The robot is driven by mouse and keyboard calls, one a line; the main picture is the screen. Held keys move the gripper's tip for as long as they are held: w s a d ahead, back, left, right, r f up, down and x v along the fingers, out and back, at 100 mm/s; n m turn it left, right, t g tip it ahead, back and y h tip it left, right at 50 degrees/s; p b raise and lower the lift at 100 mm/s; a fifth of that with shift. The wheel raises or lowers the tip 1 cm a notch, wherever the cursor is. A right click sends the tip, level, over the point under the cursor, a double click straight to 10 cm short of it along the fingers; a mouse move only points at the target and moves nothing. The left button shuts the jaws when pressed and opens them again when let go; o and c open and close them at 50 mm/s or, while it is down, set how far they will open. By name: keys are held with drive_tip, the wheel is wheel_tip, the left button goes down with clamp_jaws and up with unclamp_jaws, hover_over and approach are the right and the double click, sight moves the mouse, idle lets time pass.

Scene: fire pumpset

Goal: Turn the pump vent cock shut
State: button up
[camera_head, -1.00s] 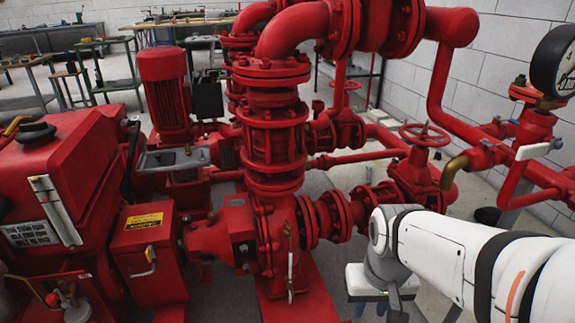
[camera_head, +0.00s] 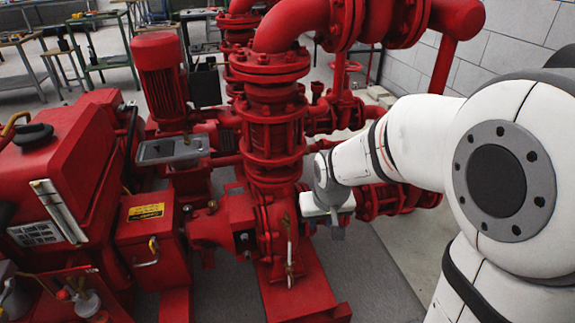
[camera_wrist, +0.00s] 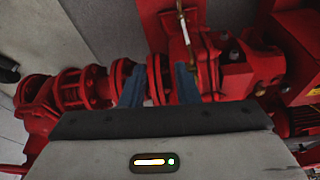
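The pump vent cock (camera_head: 289,252) is a small brass fitting with a thin, pale upright lever on the front of the red pump casing (camera_head: 268,222). In the wrist view the cock (camera_wrist: 184,22) shows near the top, above and slightly right of the fingers. My gripper (camera_wrist: 158,84) is open, its two blue-grey fingers apart with nothing held between them. In the head view my gripper (camera_head: 337,232) hangs just right of the cock, apart from it in the picture. Its fingertips are hard to make out there.
A red control box (camera_head: 150,235) with a yellow label stands left of the pump. Flanged red pipework (camera_head: 385,200) runs behind my arm at right. The red base plate (camera_head: 305,285) lies below the cock, with bare grey floor (camera_head: 370,285) to its right.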

drive_tip(key=n+t+p, duration=0.1)
drive_tip(key=p, duration=0.1)
approach(287, 216)
drive_tip(key=shift+y, duration=0.3)
drive_tip(key=b+x, duration=0.1)
drive_tip(key=x, duration=0.1)
drive_tip(key=b+x, duration=0.1)
drive_tip(key=x, duration=0.2)
drive_tip(key=b+x, duration=0.1)
drive_tip(key=x, duration=0.2)
drive_tip(key=shift+d+f, duration=0.1)
drive_tip(key=shift+d, duration=0.15)
clamp_jaws()
